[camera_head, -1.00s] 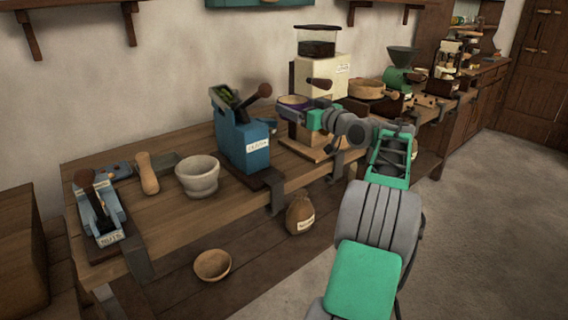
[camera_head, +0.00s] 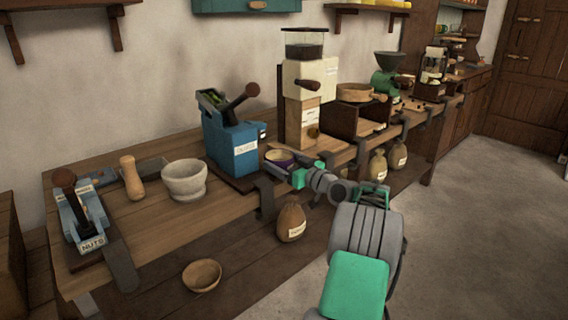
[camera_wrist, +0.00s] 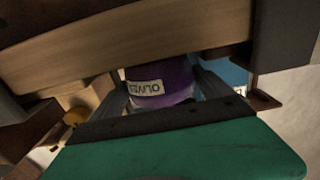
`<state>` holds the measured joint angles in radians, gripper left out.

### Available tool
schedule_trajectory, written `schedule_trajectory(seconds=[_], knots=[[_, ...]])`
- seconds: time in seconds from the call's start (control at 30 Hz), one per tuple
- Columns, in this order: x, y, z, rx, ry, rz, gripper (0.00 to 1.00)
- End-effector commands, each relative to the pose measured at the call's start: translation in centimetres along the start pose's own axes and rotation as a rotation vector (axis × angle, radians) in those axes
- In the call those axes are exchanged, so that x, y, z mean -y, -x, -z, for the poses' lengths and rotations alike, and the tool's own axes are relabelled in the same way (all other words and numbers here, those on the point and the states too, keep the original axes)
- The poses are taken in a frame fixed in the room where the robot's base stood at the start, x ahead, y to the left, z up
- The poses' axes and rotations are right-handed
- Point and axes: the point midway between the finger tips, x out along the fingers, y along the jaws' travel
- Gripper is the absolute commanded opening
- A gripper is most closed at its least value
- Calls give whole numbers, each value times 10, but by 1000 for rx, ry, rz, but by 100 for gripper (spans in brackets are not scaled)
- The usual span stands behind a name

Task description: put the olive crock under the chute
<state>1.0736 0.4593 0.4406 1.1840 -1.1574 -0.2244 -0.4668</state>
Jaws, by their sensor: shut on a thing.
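The blue press (camera_head: 232,140) has a dark lever and a white label that seems to read olives. I cannot make out its chute, or whether the crock touches the bench.
The cream mill (camera_head: 305,75) stands behind and right of the crock. A stone mortar (camera_head: 185,181) and the nut press (camera_head: 80,215) stand left on the bench (camera_head: 150,225). A sack (camera_head: 291,222) and a wooden bowl (camera_head: 202,276) are below. The floor at right is clear.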

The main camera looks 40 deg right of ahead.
Motion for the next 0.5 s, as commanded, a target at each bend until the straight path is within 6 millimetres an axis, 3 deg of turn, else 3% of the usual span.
schedule_trajectory(seconds=[0.2,0.23,0.37,0.5], knots=[[0,0,-3,-1,1,0,30],[0,0,-4,1,0,-1,90],[0,0,-3,1,-1,-1,100],[0,0,-3,1,-1,-1,100]])
